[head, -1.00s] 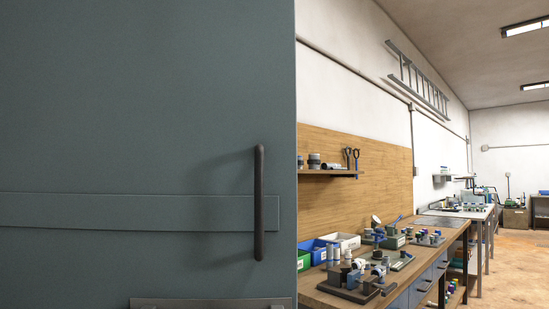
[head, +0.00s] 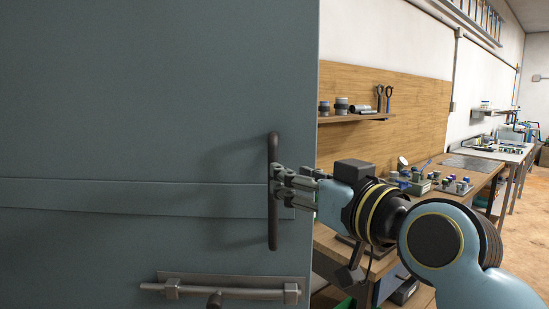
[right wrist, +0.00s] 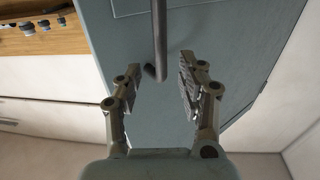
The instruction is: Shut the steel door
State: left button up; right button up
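The grey-green steel door (head: 140,100) fills the left of the head view, with its free edge near the middle. A dark vertical bar handle (head: 273,225) stands near that edge. My right gripper (head: 281,180) reaches in from the right and overlaps the handle's middle. In the right wrist view the gripper (right wrist: 160,72) is open, its fingers apart on either side of the handle (right wrist: 159,40), with gaps showing. I cannot tell whether a finger touches it. The door (right wrist: 235,55) lies behind. My left gripper is not in view.
A steel slide bolt (head: 230,292) sits low on the door. Beyond the door edge, a wooden workbench (head: 468,186) holds fittings, below a shelf (head: 355,117) on a wood backboard. Open floor (head: 528,235) lies at the far right.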

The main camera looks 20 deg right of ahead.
jog(key=p+x, duration=0.1)
jog(key=x, duration=0.6)
jog(key=shift+c, duration=0.4)
grip_shut()
jog(key=shift+a, duration=0.15)
